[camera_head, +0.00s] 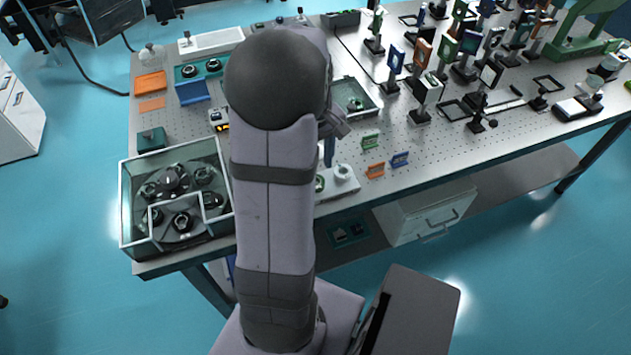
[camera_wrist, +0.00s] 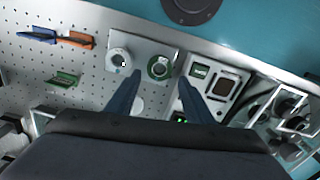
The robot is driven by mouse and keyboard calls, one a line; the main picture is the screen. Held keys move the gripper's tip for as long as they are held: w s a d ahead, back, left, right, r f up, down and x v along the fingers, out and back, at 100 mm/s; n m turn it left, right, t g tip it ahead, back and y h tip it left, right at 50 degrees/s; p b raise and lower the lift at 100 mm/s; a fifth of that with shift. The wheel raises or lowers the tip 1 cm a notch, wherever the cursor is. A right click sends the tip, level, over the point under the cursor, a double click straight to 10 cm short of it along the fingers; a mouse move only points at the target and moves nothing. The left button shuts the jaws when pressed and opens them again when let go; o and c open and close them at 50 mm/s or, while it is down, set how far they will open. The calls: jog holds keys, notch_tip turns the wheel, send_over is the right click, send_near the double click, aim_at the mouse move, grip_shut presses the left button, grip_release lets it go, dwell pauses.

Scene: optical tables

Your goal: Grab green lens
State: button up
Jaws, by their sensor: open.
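A round lens with a green ring (camera_wrist: 159,67) sits on a white plate (camera_wrist: 140,47) in the wrist view. It also shows in the head view (camera_head: 319,184), partly hidden by my arm. My gripper (camera_wrist: 160,76) is open, its two blue fingers apart, one to each side of the green-ringed lens in the picture. Nothing is between the fingers that I can see as held, and the height above the lens is hard to tell. A small green framed piece (camera_head: 370,141) stands on the table further back; it also shows in the wrist view (camera_wrist: 64,79).
A white round part (camera_wrist: 120,58) sits beside the lens on the same plate. Orange (camera_head: 375,170) and blue (camera_head: 400,159) framed pieces stand to the right. A glass-walled case (camera_head: 128,205) is at the left front. Many optics mounts crowd the back right.

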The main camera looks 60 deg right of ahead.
jog(key=shift+f+p, duration=0.85)
jog(key=shift+f, duration=1.75)
jog(key=c, duration=0.8)
